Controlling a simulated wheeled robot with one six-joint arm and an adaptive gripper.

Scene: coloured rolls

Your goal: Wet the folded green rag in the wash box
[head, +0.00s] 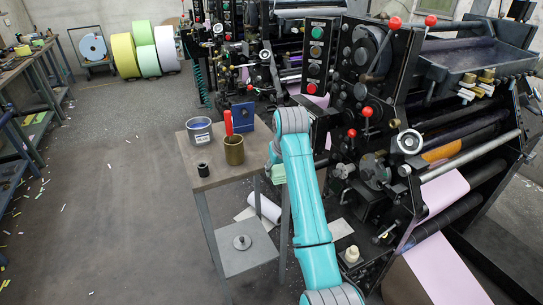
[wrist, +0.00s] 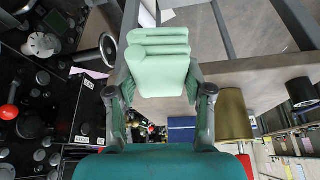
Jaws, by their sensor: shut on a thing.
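The folded green rag (wrist: 160,68) fills the space between the fingers of my gripper (wrist: 160,84) in the wrist view, its folded layers towards the top. My gripper is shut on it. In the head view a bit of the green rag (head: 279,173) shows beside my turquoise arm, at the right edge of the small table; my arm hides most of the gripper. I cannot tell for certain which thing is the wash box. A dark open tray (head: 480,58) sits high on the press at the right.
The small table (head: 205,178) holds a grey tin (head: 199,131), a brass can (head: 234,151) near a red handle, a blue block (head: 243,117) and a small black cylinder (head: 203,169). The press (head: 375,120) stands close on the right. Open floor (head: 110,200) lies left.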

